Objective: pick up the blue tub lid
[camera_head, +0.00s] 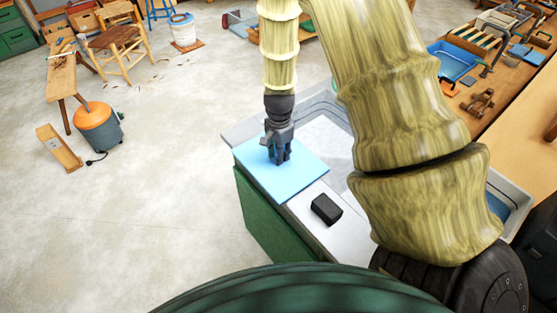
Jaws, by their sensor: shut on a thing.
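The blue tub lid (290,181) is a flat, light blue square. It lies on or just above the grey top of a green-sided cabinet (265,222), at its left end; I cannot tell whether it is lifted. My gripper (279,160) points straight down over the lid's upper middle and is shut on it. The fingertips meet the lid's surface, and the exact grip point is hidden by the dark fingers.
A small black block (326,209) lies on the cabinet top close to the lid's lower right. A grey sink or basin (325,135) is behind. A workbench with a blue tray (453,60) and tools stands at the upper right.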

